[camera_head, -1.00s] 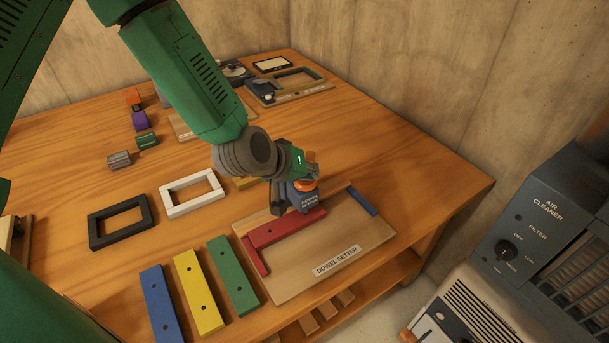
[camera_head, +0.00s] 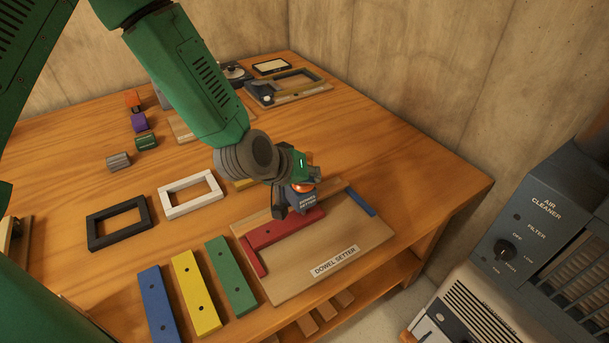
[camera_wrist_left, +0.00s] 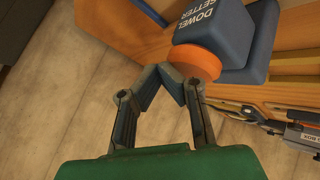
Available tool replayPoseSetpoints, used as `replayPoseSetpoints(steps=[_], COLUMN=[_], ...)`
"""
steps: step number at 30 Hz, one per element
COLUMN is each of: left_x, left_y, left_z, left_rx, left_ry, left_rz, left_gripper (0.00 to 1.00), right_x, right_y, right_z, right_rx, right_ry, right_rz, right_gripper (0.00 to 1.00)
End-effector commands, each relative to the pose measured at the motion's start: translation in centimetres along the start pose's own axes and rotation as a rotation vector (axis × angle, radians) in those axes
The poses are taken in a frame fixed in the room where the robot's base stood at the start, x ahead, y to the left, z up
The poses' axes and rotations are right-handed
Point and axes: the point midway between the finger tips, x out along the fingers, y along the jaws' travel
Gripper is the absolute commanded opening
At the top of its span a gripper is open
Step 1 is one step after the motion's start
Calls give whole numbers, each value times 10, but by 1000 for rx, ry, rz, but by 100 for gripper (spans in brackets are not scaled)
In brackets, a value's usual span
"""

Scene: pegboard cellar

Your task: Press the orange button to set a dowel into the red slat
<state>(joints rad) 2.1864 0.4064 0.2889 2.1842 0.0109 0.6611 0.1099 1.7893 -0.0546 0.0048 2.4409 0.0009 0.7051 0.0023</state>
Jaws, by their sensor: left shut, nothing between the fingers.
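The dowel setter is a wooden board (camera_head: 355,228) with a blue-grey head (camera_head: 306,204) labelled "DOWEL SETTER". The orange button (camera_head: 303,188) sits on top of that head, partly hidden by my left gripper (camera_head: 314,178). The red slat (camera_head: 287,229) lies on the board under the head, and a shorter red bar runs forward from its left end. In the left wrist view, my left gripper (camera_wrist_left: 172,75) is shut and empty, its fingertips beside the orange button (camera_wrist_left: 200,62). I cannot tell whether they touch it. My right gripper is out of view.
Blue (camera_head: 159,306), yellow (camera_head: 197,292) and green (camera_head: 231,277) slats lie left of the board. Black (camera_head: 120,222) and white (camera_head: 191,194) frames lie behind them. An air cleaner (camera_head: 540,230) stands right of the table.

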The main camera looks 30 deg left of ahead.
Motion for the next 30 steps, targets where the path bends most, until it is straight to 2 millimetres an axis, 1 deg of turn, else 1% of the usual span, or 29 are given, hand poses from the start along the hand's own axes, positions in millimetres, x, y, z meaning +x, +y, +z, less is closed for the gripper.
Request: replayPoseSetpoints(steps=[1,5,21,30], left_x=[0,-1,-23,-24], left_y=[-5,-5,-5,-5], left_z=[-2,-4,-25,-26], left_rx=[-4,-4,-1,1], left_ry=[5,6,4,3], left_rz=[-10,-10,-6,-5], left_gripper=[0,0,0,0], right_x=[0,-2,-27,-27], right_y=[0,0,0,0], right_z=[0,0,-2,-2], right_rx=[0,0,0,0], right_ry=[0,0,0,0], right_rz=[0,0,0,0], right_gripper=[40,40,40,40])
